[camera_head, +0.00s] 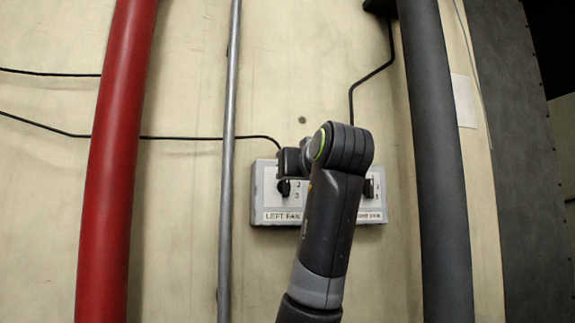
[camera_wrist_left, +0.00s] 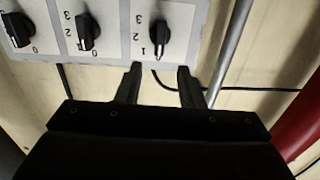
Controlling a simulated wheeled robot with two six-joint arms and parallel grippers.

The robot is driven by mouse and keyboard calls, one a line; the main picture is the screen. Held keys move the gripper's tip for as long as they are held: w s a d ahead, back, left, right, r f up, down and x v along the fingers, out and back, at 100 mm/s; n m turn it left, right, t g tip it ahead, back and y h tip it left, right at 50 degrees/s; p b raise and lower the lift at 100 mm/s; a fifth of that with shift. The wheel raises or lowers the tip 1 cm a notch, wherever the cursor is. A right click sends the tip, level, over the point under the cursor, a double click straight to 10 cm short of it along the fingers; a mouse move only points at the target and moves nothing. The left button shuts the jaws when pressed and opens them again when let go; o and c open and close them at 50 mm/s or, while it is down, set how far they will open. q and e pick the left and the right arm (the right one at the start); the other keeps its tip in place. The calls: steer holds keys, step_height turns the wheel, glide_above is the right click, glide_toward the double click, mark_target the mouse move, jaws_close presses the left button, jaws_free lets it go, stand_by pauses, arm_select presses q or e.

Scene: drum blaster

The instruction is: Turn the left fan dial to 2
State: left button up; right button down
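A light grey control panel (camera_head: 268,217) is on the wall in the head view, with a "LEFT FAN" label at its lower left. The left fan dial (camera_head: 284,188) is a black knob above that label, with 2 and 3 printed to its right. In the upside-down left wrist view it is the rightmost knob (camera_wrist_left: 161,35). Its white pointer mark faces down there, near the 1; the exact setting is unclear. My left gripper (camera_wrist_left: 160,68) is open, its two fingers apart and empty, just short of the knob. In the head view my arm hides the panel's middle.
Two more black dials, a middle one (camera_wrist_left: 88,32) and an outer one (camera_wrist_left: 18,30), sit on the panel. A thin grey pipe (camera_head: 228,150) and a thick red pipe (camera_head: 115,160) run left of it. A thick dark grey pipe (camera_head: 440,160) runs to the right.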

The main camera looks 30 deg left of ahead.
mark_target(285, 187)
arm_select(q)
steer(key=p+x, duration=0.3)
steer(key=x, duration=0.4)
steer(key=shift+d, duration=0.1)
steer(key=shift+c, duration=0.4)
jaws_close()
steer(key=shift+w, duration=0.1)
